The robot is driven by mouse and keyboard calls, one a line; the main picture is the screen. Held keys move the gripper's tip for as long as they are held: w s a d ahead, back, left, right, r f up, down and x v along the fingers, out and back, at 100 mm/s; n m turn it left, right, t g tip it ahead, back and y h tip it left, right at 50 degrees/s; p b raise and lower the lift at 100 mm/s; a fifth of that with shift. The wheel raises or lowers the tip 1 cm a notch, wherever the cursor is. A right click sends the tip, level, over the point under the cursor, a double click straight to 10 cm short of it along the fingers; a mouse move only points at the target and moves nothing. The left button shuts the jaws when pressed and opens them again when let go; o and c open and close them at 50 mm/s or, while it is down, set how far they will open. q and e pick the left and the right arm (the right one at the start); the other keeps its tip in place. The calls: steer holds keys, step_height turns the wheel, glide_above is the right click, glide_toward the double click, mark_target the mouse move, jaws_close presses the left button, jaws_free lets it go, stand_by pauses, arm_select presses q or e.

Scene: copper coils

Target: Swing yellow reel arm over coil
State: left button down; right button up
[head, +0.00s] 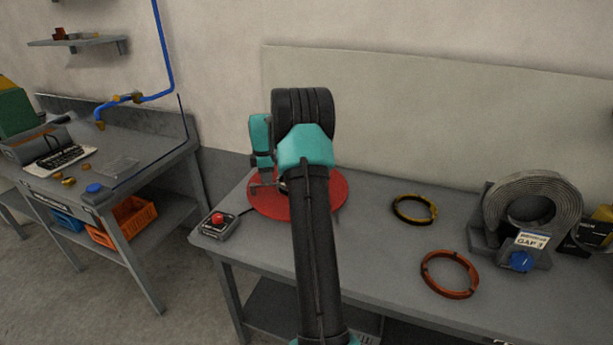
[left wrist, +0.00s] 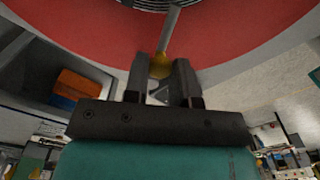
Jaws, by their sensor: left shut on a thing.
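A red reel disc (head: 328,203) lies on the right bench, largely hidden behind my arm. My left gripper (head: 262,186) is at the left part of the disc. In the left wrist view, its two dark fingers (left wrist: 162,88) are shut on a small yellow piece (left wrist: 160,66) at the end of a thin grey rod (left wrist: 169,30), which I take as the reel arm. The red disc (left wrist: 90,32) fills the top of that view, with dark coil rings (left wrist: 150,3) at its edge. The rest of the reel arm is hidden. My right gripper is not in view.
On the right bench (head: 380,240) lie a yellow-black ring (head: 414,208) and a copper-coloured coil (head: 450,273). A grey coiled strip (head: 530,203) stands at right. A box with a red button (head: 217,220) sits at the left edge. Another bench (head: 150,158) stands at left.

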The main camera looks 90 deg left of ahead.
arm_select(q)
steer(key=shift+s+a+n, duration=0.1)
steer(key=shift+a+n, duration=0.35)
steer(key=shift+n, duration=0.65)
steer(key=c, duration=0.9)
jaws_free()
steer(key=shift+c, duration=0.2)
step_height(320, 180, up, 17)
steer(key=shift+r, duration=0.2)
